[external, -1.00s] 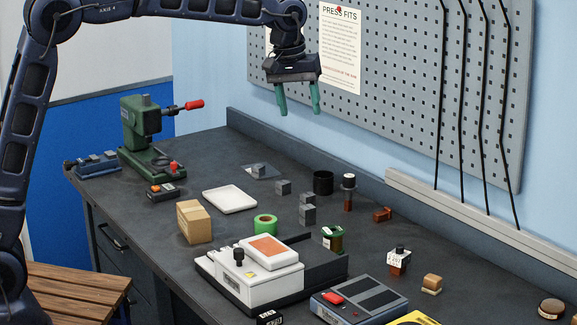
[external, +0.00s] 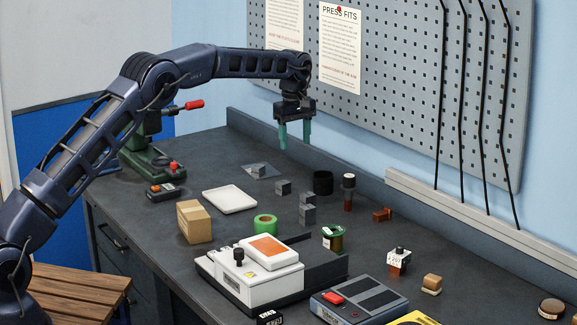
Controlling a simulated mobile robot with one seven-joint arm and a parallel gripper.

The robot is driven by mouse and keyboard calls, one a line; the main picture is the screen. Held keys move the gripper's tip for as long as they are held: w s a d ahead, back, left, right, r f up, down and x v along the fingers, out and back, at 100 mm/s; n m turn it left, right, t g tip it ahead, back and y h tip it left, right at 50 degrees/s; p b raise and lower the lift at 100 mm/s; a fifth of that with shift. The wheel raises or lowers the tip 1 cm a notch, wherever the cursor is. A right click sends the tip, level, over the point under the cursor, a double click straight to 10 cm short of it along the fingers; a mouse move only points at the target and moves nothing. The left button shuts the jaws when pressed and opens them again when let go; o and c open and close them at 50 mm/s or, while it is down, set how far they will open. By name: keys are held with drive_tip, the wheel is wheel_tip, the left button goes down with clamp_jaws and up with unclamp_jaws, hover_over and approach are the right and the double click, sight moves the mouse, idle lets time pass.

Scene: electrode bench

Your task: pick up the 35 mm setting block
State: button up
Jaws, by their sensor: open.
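Several small grey blocks stand on the dark bench. One grey block (external: 283,188) stands alone at mid-bench. Two more, an upper grey block (external: 307,199) and a lower grey block (external: 307,215), show close together to its right; I cannot tell whether they are stacked. Another grey block (external: 258,171) is on a thin flat sheet (external: 271,173) further back. No size marking is readable, so I cannot tell which is the 35 mm one. My gripper (external: 295,143) points down with green fingers open and empty, above the bench behind the blocks.
A black cup (external: 323,183) and a dark upright piece with a white top (external: 348,192) stand right of the blocks. A white tray (external: 230,199), green tape roll (external: 265,225), cardboard box (external: 194,222) and white machine (external: 255,285) are nearer.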

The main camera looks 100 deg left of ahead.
drive_tip(key=s+a+f+n, duration=0.1)
drive_tip(key=s+a+f, duration=0.3)
drive_tip(key=a+f, duration=0.1)
hover_over(283, 182)
drive_tip(key=shift+n, duration=0.3)
drive_tip(key=f, duration=0.5)
drive_tip(key=shift+w+a+f, duration=0.1)
drive_tip(key=shift+a+f, duration=0.2)
drive_tip(key=shift+d+f, duration=0.15)
drive_tip(key=shift+f, duration=1.2)
drive_tip(key=shift+d+f, duration=0.15)
drive_tip(key=shift+f, duration=1.2)
clamp_jaws()
drive_tip(key=shift+r, duration=0.1)
